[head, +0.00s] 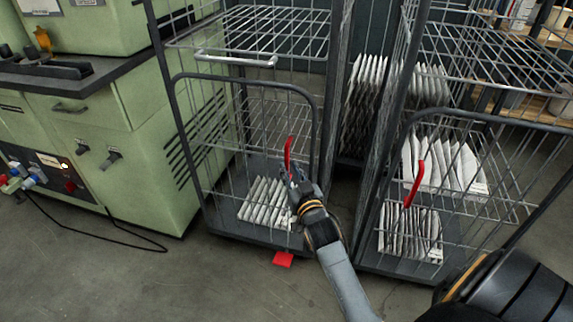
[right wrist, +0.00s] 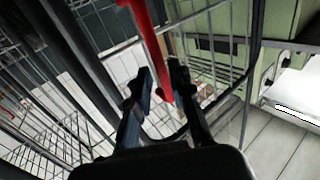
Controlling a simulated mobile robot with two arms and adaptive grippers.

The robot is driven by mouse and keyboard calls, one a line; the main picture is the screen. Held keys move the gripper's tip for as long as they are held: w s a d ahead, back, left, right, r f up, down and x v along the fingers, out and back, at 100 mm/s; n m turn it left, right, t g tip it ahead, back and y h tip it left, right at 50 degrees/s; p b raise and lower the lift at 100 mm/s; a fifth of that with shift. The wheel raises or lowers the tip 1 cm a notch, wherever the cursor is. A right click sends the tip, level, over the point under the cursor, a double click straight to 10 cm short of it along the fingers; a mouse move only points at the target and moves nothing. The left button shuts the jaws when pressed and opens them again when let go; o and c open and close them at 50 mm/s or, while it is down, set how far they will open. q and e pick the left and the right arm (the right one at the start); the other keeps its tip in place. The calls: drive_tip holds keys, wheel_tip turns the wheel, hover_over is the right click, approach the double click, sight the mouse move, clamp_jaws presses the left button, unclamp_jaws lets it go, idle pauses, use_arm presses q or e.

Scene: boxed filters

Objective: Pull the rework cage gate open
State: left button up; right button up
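Two wire cages stand side by side in the head view, each with a half-height front gate. The left cage's gate (head: 247,82) appears closed and has an upright red handle (head: 288,153) on its right side. My right gripper (head: 296,187) is at the lower part of this handle. In the right wrist view, the red handle (right wrist: 150,45) runs down between the two fingers of the right gripper (right wrist: 160,84). The fingers stand apart, with a gap beside the handle. I cannot tell which cage is labelled rework. My left gripper is not in view.
White boxed filters (head: 266,203) stand inside the left cage. The right cage's gate (head: 490,118) has its own red handle (head: 414,184). A red piece (head: 283,259) is at the left cage's base. A green machine (head: 150,150) with a cable stands left.

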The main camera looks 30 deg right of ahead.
sight(287, 164)
drive_tip(key=shift+x, duration=1.75)
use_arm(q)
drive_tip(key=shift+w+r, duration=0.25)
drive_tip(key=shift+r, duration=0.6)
use_arm(e)
clamp_jaws()
